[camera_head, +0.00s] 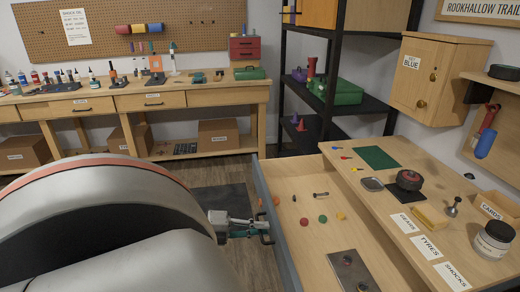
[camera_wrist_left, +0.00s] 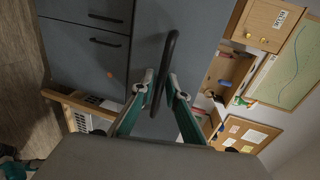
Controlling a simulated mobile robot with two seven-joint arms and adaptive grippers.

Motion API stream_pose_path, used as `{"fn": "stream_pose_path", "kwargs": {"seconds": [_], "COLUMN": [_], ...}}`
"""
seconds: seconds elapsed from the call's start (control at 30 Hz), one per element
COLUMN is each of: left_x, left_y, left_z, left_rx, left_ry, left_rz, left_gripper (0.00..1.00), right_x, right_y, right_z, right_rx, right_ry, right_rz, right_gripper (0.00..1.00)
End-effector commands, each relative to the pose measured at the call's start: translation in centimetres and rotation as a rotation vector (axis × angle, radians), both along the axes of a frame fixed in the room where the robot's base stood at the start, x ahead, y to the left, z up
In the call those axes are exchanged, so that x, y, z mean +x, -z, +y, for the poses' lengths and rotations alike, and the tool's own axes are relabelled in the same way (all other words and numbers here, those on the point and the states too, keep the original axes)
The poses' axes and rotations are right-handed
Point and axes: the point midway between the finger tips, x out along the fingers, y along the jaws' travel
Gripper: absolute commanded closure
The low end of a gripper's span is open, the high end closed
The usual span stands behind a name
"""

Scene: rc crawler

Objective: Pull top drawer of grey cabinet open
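The top drawer (camera_head: 298,190) of the grey cabinet stands pulled out in the head view, with its pale wooden inside showing. Its grey front panel (camera_head: 270,212) faces my left arm. In the left wrist view, the black bar handle (camera_wrist_left: 172,45) runs across the drawer front, and two lower grey drawers (camera_wrist_left: 98,45) look shut. My left gripper (camera_head: 262,231) is at the handle; in the wrist view its two fingers (camera_wrist_left: 161,80) lie close on both sides of the bar, shut on it. My right gripper is not in view.
Inside the drawer lie small red, green (camera_head: 323,218) and yellow balls and a metal plate (camera_head: 352,272). The wooden worktop (camera_head: 385,215) holds a wheel (camera_head: 409,180), a jar (camera_head: 493,240) and labels. A workbench (camera_head: 130,100) and black shelf stand behind. Floor shows left of the drawer.

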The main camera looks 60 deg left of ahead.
Motion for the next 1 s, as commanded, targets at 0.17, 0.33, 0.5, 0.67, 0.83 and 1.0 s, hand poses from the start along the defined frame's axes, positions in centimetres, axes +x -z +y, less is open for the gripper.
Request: {"fn": "stream_pose_path", "kwargs": {"seconds": [0.17, 0.33, 0.5, 0.67, 0.83, 1.0], "left_x": [-1.3, -4.2, -7.4, -9.5, -10.7, -10.9], "left_y": [-0.2, -0.8, -1.5, -2.1, -2.4, -2.5], "left_z": [0.5, 1.7, 3.1, 3.9, 4.4, 4.5], "left_rx": [-0.002, -0.001, -0.001, -0.001, -0.001, 0.000], "left_ry": [-0.001, -0.003, -0.003, -0.001, 0.000, 0.000], "left_rz": [0.004, 0.005, 0.005, 0.003, 0.000, 0.000], "left_gripper": [0.86, 0.86, 0.86, 0.86, 0.86, 0.86], "right_x": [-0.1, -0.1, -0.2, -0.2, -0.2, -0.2], "right_y": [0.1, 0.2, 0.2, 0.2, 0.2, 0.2], "right_z": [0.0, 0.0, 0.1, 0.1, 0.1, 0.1], "right_rx": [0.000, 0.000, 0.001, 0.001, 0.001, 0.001], "right_ry": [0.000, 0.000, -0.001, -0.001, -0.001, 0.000], "right_rz": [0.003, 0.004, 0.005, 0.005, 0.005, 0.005], "right_gripper": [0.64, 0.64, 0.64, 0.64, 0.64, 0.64]}}
